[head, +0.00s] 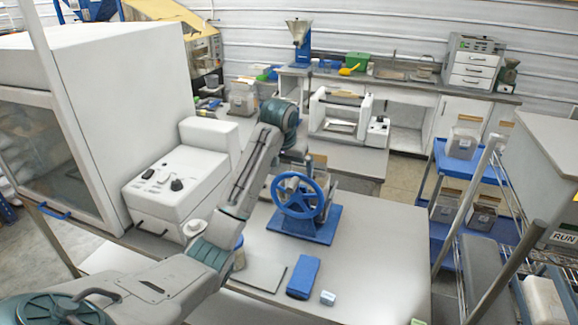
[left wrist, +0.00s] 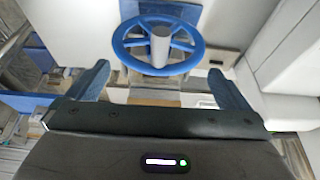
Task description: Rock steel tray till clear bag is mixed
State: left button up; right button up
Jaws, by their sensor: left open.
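A blue handwheel (head: 299,195) stands on a blue base (head: 304,222) on the grey bench. In the left wrist view the wheel (left wrist: 133,43), with its grey hub, lies ahead of my left gripper (left wrist: 158,72). Its two blue fingers are wide apart and hold nothing. A clear bag-like container (head: 243,97) stands on the back bench, and another (head: 461,141) on the blue cart. I cannot clearly pick out a steel tray. My right gripper is not seen.
A white machine (head: 178,190) and a large white cabinet (head: 110,110) stand left of the bench. A blue block (head: 303,277) and a small pale block (head: 327,298) lie near the front. A blue cart (head: 456,166) and metal rack stand right. The bench's right part is clear.

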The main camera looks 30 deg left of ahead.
aim_at(292, 183)
pick_arm(q)
jog(key=shift+x, duration=4.85)
jog(key=shift+c, duration=0.4)
jog(key=c, duration=1.8)
jog(key=shift+o, duration=0.2)
